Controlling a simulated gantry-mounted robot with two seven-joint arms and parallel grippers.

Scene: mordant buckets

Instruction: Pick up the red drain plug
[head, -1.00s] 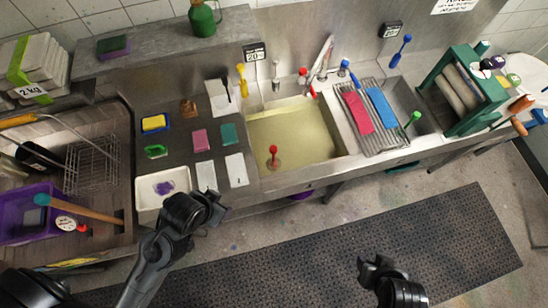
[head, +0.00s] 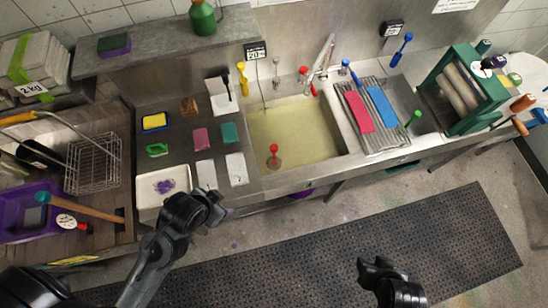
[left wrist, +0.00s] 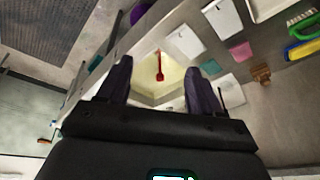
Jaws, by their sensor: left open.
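The red drain plug (head: 273,155) stands in the sink basin (head: 318,150), which holds pale yellow liquid. It sits near the basin's front left corner. In the left wrist view the red plug (left wrist: 159,64) shows between my two fingers, some way beyond them. My left gripper (head: 217,209) is open and empty, in front of the counter, left of and nearer than the plug. It also shows open in the left wrist view (left wrist: 158,82). My right gripper (head: 378,268) is over the dark floor mat, away from the sink; its jaw state is unclear.
A white tray (head: 146,198) with a purple item lies near my left gripper. White cards and coloured blocks lie on the counter left of the sink. A drying rack (head: 386,139) with pink and blue cloths is right of the basin. The faucet (head: 322,62) rises behind.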

